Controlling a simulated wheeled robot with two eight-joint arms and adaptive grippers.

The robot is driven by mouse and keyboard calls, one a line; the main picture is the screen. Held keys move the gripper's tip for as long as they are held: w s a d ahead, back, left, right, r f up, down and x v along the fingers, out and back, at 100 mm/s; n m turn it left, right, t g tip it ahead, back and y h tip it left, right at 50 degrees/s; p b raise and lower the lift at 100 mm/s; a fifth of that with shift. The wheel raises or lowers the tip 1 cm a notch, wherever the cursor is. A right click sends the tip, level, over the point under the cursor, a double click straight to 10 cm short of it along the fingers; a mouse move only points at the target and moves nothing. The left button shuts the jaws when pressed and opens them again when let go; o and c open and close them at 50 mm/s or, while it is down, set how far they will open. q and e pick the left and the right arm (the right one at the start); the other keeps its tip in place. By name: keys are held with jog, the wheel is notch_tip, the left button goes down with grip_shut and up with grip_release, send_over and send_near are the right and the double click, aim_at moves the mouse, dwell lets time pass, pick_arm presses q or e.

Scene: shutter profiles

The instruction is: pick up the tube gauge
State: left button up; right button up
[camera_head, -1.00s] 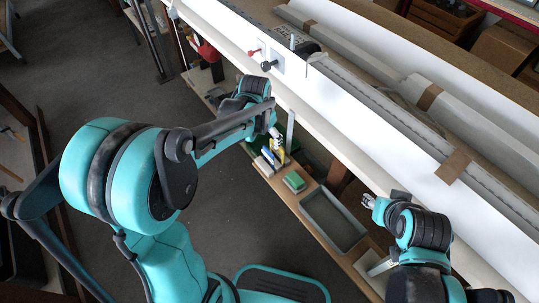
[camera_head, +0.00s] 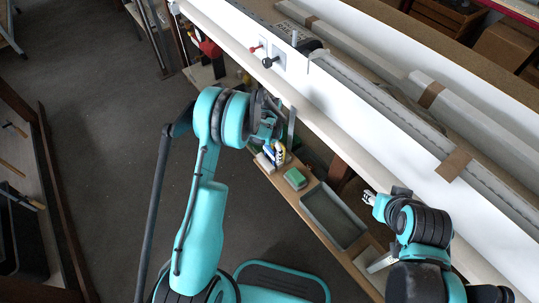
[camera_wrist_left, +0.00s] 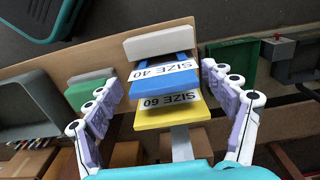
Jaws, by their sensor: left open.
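In the left wrist view a yellow block labelled SIZE 60 (camera_wrist_left: 172,117), a blue block labelled SIZE 40 (camera_wrist_left: 182,86) and a pale grey block (camera_wrist_left: 160,42) stand in a row. I cannot tell which piece is the tube gauge. My left gripper (camera_wrist_left: 162,82) is open, its fingers spread on either side of the yellow and blue blocks, without visible contact. My right gripper (camera_head: 369,198) is beside the white bench, too small to read.
The low wooden shelf (camera_head: 306,206) also holds a green block (camera_head: 295,179) and a grey tray (camera_head: 333,217). The long white bench front (camera_head: 350,110) stands close behind. Red and black knobs (camera_head: 268,62) stick out from it.

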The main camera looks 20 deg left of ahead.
aim_at(269, 155)
pick_arm(q)
jog(key=f, duration=0.2)
jog(key=f+b, duration=0.1)
jog(key=f, duration=0.1)
jog(key=shift+a, duration=0.2)
jog(key=shift+r, duration=0.15)
jog(key=c, duration=1.2)
jog(key=shift+o, duration=0.2)
